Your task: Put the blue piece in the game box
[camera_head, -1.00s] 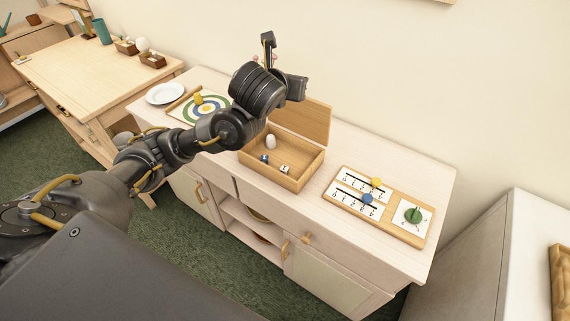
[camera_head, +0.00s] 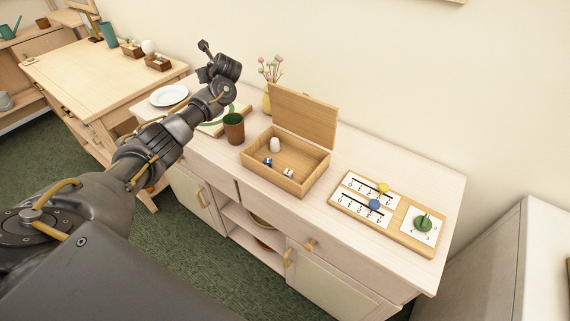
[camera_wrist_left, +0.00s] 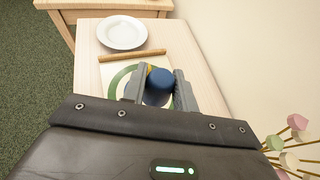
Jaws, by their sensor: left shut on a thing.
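The blue piece (camera_wrist_left: 158,87) is a dark blue rounded cylinder between the fingers of my left gripper (camera_wrist_left: 160,92) in the left wrist view. The gripper is shut on it, above the target board (camera_wrist_left: 119,80). In the head view my left gripper (camera_head: 206,50) is raised at the back left of the cabinet, and the piece cannot be made out there. The game box (camera_head: 313,176) is wooden, with its lid (camera_head: 303,118) open. It holds a white egg-shaped piece (camera_head: 274,145) and small dice (camera_head: 288,172). My right gripper is not in view.
A brown cup (camera_head: 233,129) stands left of the box, and a flower vase (camera_head: 267,100) behind it. A white plate (camera_head: 169,96) lies at the far left. A scoring board (camera_head: 390,222) with yellow, blue and green parts lies right of the box.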

